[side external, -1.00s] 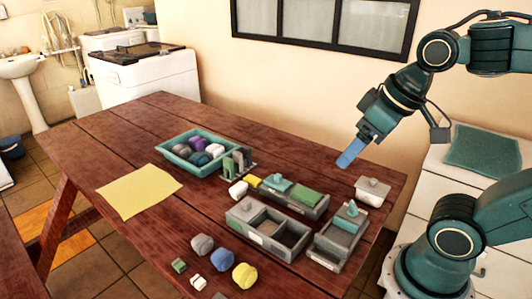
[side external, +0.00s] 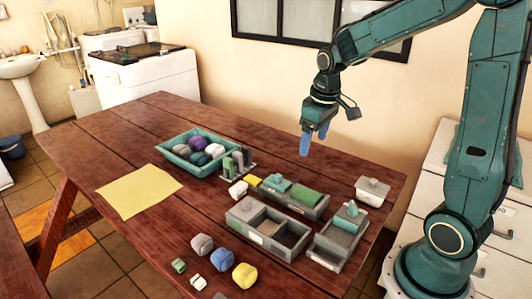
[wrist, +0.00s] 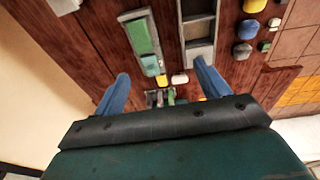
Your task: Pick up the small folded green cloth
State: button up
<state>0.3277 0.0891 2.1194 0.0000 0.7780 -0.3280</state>
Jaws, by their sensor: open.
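A small green bundle (side external: 179,265), which looks like folded cloth, lies on the bare wood near the table's front edge; it also seems to show in the wrist view (wrist: 264,45). A larger flat green piece (side external: 306,196) lies in the grey divided tray (side external: 316,212) and shows in the wrist view (wrist: 142,36). Its material is hard to tell. My gripper (side external: 304,153) is open and empty, pointing down above the back of the table, well apart from both. In the wrist view its blue fingers (wrist: 160,92) are spread wide.
Grey, blue and yellow rolls (side external: 244,275) and a small white bundle (side external: 198,282) lie near the green bundle. A teal bin (side external: 172,159) holds several rolls beside an upright rack (side external: 238,162). Grey boxes (side external: 340,240) fill the right. A yellow sheet (side external: 138,192) lies left.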

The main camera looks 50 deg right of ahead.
jog(key=w+d+f+g, duration=0.1)
jog(key=w+d+f, duration=0.2)
jog(key=d+f, duration=0.5)
notch_tip(320, 180, down, 3)
jog(key=shift+w+r+g+y, duration=0.2)
jog(key=shift+g+y, duration=0.1)
jog(key=shift+g, duration=0.1)
send_over(310, 194)
jog(key=shift+d+f, duration=0.1)
jog(key=shift+f, duration=4.2)
jog(key=shift+f, duration=0.1)
jog(key=shift+f, duration=2.45)
jog(key=c, duration=1.1)
